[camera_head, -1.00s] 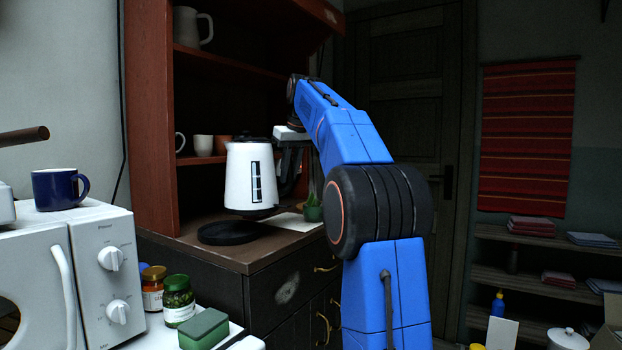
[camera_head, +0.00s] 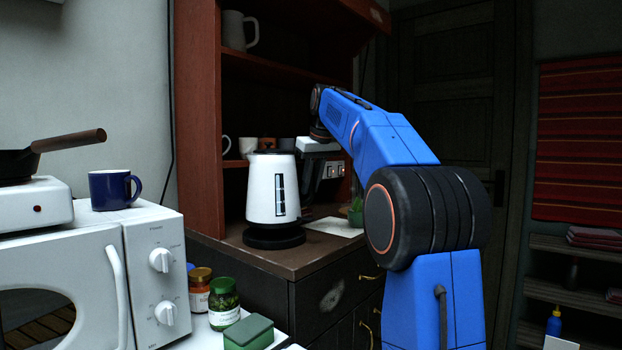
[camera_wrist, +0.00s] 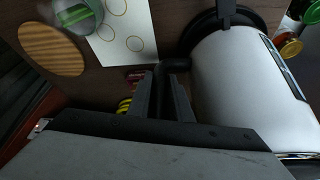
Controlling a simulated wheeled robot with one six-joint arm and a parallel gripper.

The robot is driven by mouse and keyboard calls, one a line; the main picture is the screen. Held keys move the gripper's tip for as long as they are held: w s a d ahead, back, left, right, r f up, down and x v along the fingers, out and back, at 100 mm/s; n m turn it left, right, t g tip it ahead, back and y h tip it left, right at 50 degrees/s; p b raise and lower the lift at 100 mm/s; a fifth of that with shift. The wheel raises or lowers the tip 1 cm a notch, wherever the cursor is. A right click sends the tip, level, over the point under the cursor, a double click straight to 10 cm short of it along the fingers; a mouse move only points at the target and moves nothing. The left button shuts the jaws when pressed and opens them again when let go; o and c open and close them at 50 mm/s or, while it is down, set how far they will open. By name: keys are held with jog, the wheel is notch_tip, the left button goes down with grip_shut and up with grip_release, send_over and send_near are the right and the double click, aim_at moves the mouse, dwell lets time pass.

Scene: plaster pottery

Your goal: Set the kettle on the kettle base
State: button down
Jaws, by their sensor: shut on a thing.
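The white kettle (camera_head: 272,188) with a dark lid stands upright directly over the round black kettle base (camera_head: 274,238) on the brown counter. Its bottom meets or nearly meets the base; I cannot tell whether a thin gap remains. My gripper (camera_head: 312,180) is at the kettle's right side, its fingertips partly hidden behind the body. In the wrist view my gripper (camera_wrist: 165,98) is shut on the kettle's dark handle (camera_wrist: 176,66). The white body (camera_wrist: 240,85) lies right of the fingers there, with the dark base rim (camera_wrist: 200,35) partly showing beyond it.
White paper (camera_head: 335,227) and a small potted plant (camera_head: 356,212) are on the counter right of the base. Cups (camera_head: 248,147) stand on the shelf behind. Front left are a microwave (camera_head: 150,270), a blue mug (camera_head: 112,189), jars (camera_head: 224,302) and a green sponge (camera_head: 249,332).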

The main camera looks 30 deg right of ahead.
jog(key=shift+f, duration=1)
jog(key=shift+s+f, duration=0.1)
jog(key=shift+f, duration=0.55)
dwell(1.3)
jog(key=c, duration=1.9)
grip_release()
jog(key=shift+f, duration=0.1)
jog(key=v, duration=1.1)
jog(key=shift+s, duration=0.1)
